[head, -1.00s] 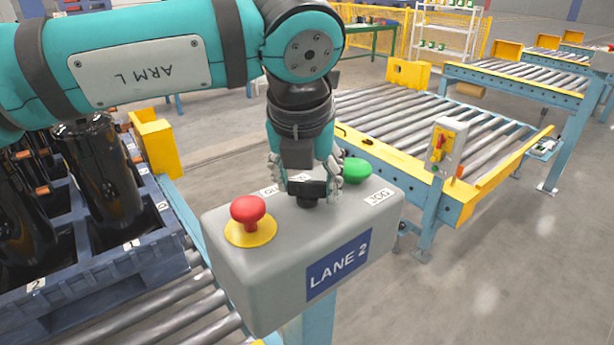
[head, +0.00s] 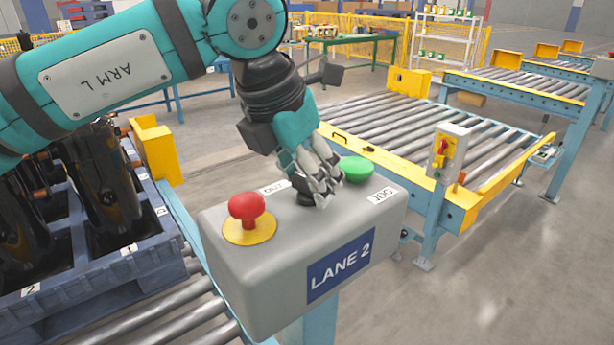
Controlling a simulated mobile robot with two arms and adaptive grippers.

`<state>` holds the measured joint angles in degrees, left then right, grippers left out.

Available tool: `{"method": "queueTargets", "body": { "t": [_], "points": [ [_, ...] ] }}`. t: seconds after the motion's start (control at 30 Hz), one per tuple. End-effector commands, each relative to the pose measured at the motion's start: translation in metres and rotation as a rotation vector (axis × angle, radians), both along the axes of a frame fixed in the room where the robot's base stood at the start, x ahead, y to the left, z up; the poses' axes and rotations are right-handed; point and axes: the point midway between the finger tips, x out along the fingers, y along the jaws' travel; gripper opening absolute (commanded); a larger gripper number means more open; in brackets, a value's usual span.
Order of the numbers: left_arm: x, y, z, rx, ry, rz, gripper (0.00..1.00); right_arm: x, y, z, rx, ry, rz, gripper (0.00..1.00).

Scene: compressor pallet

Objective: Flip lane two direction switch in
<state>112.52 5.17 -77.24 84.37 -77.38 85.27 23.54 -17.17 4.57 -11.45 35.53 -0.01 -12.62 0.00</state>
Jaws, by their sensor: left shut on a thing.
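The grey lane two control box (head: 270,265) stands in front of me with a blue "LANE 2" label (head: 339,266). On its top are a red mushroom button (head: 247,207) on a yellow disc at the left and a green button (head: 357,169) at the back right. Between them sits the black direction switch (head: 306,199), mostly hidden by my left gripper (head: 318,195). The left gripper points down, tilted, and its fingers are shut on the switch knob. My right gripper is not in view.
A blue crate (head: 100,270) with dark compressors (head: 105,185) stands on rollers at the left. A roller conveyor (head: 430,130) with a yellow edge and a small switch box (head: 449,150) lies behind at the right. The floor at the lower right is clear.

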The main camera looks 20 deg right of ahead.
Motion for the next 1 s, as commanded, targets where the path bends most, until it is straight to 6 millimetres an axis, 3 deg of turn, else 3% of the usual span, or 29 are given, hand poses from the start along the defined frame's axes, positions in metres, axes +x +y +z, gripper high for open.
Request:
{"method": "queueTargets", "body": {
  "t": [0.6, 1.0],
  "points": [
    [0.003, 0.000, 0.005, -0.004, 0.002, -0.579, 0.20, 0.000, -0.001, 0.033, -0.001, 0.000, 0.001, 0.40],
    [0.004, 0.000, 0.004, -0.002, -0.001, -0.862, 0.20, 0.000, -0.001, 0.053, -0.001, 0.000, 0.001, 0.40]
  ]
}}
